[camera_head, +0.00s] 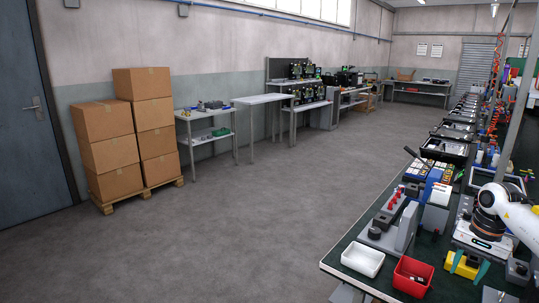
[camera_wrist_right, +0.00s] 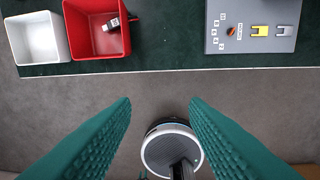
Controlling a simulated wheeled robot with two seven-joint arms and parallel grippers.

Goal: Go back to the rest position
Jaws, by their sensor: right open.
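My right gripper (camera_head: 467,267) hangs from its white arm at the lower right of the head view, near the front part of the green-topped bench. In the right wrist view its two teal ribbed fingers (camera_wrist_right: 160,105) are spread wide, with nothing between them. That view looks down past the bench edge to the grey floor. My left gripper is in neither view.
A white bin (camera_head: 362,259) and a red bin (camera_head: 412,277) stand at the bench edge. The red bin (camera_wrist_right: 88,42) holds a dark and grey part. A grey plate (camera_wrist_right: 253,45) carries small clips. Stacked cartons (camera_head: 110,155) stand left; the middle floor is clear.

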